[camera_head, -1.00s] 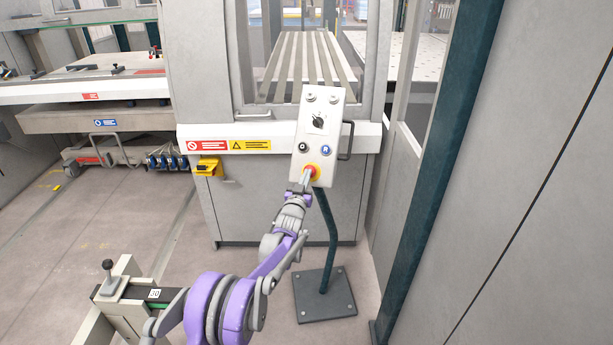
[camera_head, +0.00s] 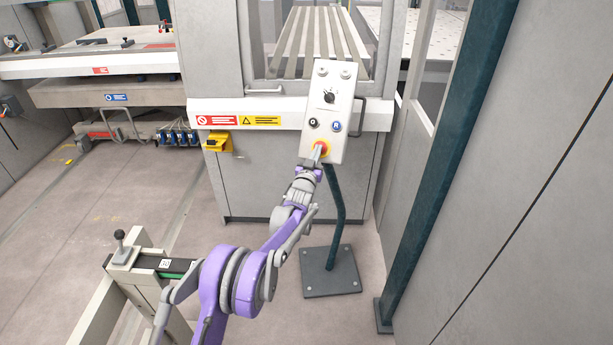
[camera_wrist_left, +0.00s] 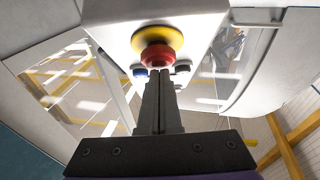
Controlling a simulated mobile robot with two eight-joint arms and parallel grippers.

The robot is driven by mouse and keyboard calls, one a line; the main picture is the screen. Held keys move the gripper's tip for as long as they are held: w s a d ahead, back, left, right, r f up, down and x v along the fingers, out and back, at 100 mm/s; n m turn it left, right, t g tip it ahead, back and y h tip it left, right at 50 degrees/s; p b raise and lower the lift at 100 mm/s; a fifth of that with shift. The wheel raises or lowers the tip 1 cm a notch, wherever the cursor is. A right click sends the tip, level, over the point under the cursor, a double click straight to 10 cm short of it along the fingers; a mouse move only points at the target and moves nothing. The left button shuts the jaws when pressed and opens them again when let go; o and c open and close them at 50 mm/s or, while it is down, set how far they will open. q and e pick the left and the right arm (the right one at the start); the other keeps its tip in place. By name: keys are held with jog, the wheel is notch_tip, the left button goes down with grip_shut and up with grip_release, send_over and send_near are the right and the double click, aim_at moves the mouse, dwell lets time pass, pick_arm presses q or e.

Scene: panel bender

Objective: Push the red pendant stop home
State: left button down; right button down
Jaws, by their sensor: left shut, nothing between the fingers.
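The red pendant stop (camera_head: 321,148) sits on a yellow ring at the lower end of the pale pendant box (camera_head: 340,112). My left gripper (camera_head: 318,159) is shut and empty, with its fingertips at the stop and partly covering it. In the left wrist view the red stop (camera_wrist_left: 157,56) stands out below its yellow ring (camera_wrist_left: 151,36). The shut fingertips (camera_wrist_left: 158,74) are right at the stop's edge there; I cannot tell whether they touch it. My right gripper is in neither view.
The pendant stands on a dark green post (camera_head: 338,205) with a square floor plate (camera_head: 331,271). The machine cabinet (camera_head: 260,180) is behind it. A dark green column (camera_head: 450,140) rises to the right. A pale frame with a lever (camera_head: 120,245) stands at lower left.

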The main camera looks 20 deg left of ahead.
pick_arm(q)
jog(key=s+d+g, duration=0.1)
jog(key=s+g, duration=0.3)
jog(key=s, duration=1.3)
jog(key=s+d+r+g, duration=0.1)
jog(key=s+d+g, duration=0.1)
jog(key=s, duration=1.5)
jog(key=shift+g, duration=0.9)
jog(key=shift+w, duration=0.1)
jog(key=s+d+f+g+p, duration=0.1)
jog(key=s+f+g, duration=0.1)
jog(key=s, duration=0.9)
jog(key=s+d+f+g+p, duration=0.1)
jog(key=s+g, duration=0.3)
jog(key=s, duration=0.8)
jog(key=shift+s+d+f+h+p, duration=0.15)
jog(key=shift+d+f+h+p, duration=0.25)
jog(key=shift+f, duration=0.45)
jog(key=shift+d, duration=0.1)
